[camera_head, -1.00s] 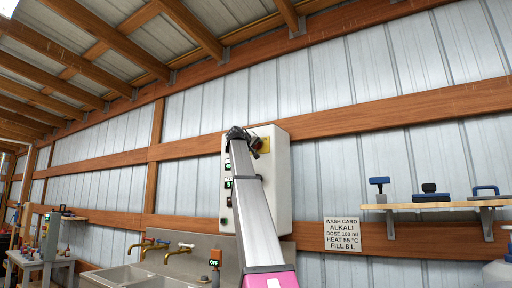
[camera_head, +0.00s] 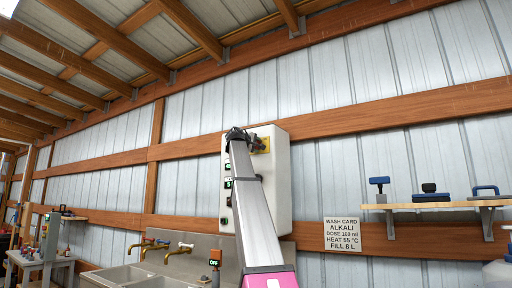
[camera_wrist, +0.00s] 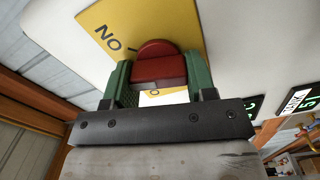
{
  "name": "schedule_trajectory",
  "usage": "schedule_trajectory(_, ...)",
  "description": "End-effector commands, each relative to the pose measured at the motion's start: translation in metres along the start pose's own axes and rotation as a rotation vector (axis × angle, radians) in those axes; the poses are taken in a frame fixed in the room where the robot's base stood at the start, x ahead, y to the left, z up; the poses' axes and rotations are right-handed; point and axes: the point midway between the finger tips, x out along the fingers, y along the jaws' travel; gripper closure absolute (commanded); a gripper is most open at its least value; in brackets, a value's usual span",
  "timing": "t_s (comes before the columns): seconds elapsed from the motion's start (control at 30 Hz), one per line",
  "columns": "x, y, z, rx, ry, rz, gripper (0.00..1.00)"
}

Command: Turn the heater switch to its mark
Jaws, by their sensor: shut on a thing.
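The heater switch shows in the wrist view as a red handle (camera_wrist: 158,68) with a rounded top. It sits in front of a yellow plate (camera_wrist: 112,22) lettered "NO"; the rest of the lettering is hidden. My gripper (camera_wrist: 157,78) is shut on the red handle, one green finger on each side. In the head view my gripper (camera_head: 245,137) is at the upper part of a white wall box (camera_head: 278,190), beside the yellow plate. My arm covers part of the box, and the switch's mark cannot be made out.
Green-lit displays (camera_head: 228,183) sit on the box's left side. A sign (camera_head: 342,235) reading "HEAT 55 °C" hangs to its right, near a shelf (camera_head: 440,205) with brushes. A steel sink (camera_head: 125,275) with brass taps stands at lower left.

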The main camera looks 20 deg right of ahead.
Motion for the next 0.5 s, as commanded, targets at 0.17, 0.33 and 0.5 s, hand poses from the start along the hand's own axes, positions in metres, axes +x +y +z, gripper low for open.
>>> schedule_trajectory(0.17,-0.0003,-0.0016,0.0004,-0.168,0.0,-0.001,0.82)
schedule_trajectory(0.33,-0.0003,-0.0027,0.0008,-0.364,0.0,-0.001,0.82)
schedule_trajectory(0.5,-0.0002,-0.0034,0.0009,-0.489,0.0,-0.001,0.82)
